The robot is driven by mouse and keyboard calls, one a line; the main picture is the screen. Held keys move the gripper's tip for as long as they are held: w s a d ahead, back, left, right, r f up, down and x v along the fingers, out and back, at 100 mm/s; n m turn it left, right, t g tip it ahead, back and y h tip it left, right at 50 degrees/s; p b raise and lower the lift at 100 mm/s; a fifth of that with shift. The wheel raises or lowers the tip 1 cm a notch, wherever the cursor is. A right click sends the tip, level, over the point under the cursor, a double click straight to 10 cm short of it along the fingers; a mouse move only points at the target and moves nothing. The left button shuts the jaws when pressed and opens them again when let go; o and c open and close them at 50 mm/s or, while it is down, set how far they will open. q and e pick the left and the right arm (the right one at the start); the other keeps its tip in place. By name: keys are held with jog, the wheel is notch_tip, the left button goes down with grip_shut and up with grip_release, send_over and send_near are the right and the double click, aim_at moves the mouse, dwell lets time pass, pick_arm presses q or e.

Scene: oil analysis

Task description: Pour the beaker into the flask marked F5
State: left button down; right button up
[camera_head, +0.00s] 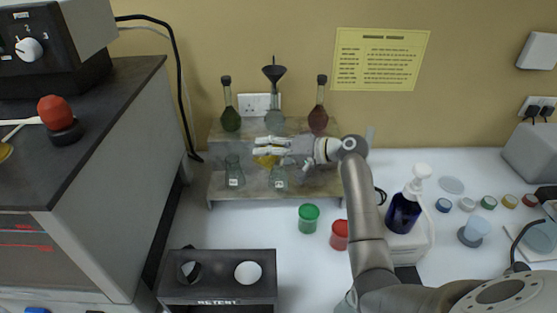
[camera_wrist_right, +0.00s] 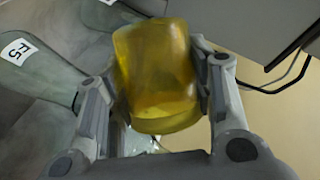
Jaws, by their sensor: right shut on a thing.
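My right gripper (camera_head: 262,150) is in front of the stepped stand and shut on the beaker of yellow liquid (camera_head: 264,161). In the right wrist view the beaker (camera_wrist_right: 155,70) sits between the two fingers (camera_wrist_right: 160,100). I cannot tell how far it is tilted. A clear flask with a white label that seems to read F5 (camera_wrist_right: 35,65) is at the left of that view, beside the gripper and apart from the beaker. In the head view two labelled flasks stand on the lower step, one at left (camera_head: 234,172) and one nearer the middle (camera_head: 279,178); their labels are unreadable there. My left gripper is not seen.
Green (camera_head: 308,218) and red (camera_head: 340,235) jars and a blue pump bottle (camera_head: 405,210) stand nearby.

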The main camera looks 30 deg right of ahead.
jog(key=shift+r+m+y, duration=0.25)
jog(key=shift+m+y, duration=0.05)
jog(key=shift+m, duration=0.1)
jog(key=shift+d+f+m+y, duration=0.15)
jog(key=shift+f+m+y, duration=0.25)
jog(key=shift+f+m, duration=0.15)
dwell(0.7)
dwell(0.4)
jog(key=shift+r+m+p, duration=0.2)
jog(key=shift+m+p, duration=0.15)
jog(key=shift+m, duration=0.1)
dwell(0.4)
jog(key=shift+s+a+r+m+y, duration=0.15)
jog(key=shift+a+m+y, duration=0.15)
jog(key=shift+a+y, duration=0.15)
jog(key=shift+a, duration=0.1)
jog(key=shift+w+r+m+p, duration=0.1)
jog(key=shift+w+m+p, duration=0.15)
jog(key=shift+m+p, duration=0.1)
jog(key=shift+w+r+m+y, duration=0.15)
jog(key=shift+w+m+y, duration=0.05)
jog(key=shift+m+y, duration=0.25)
dwell(0.8)
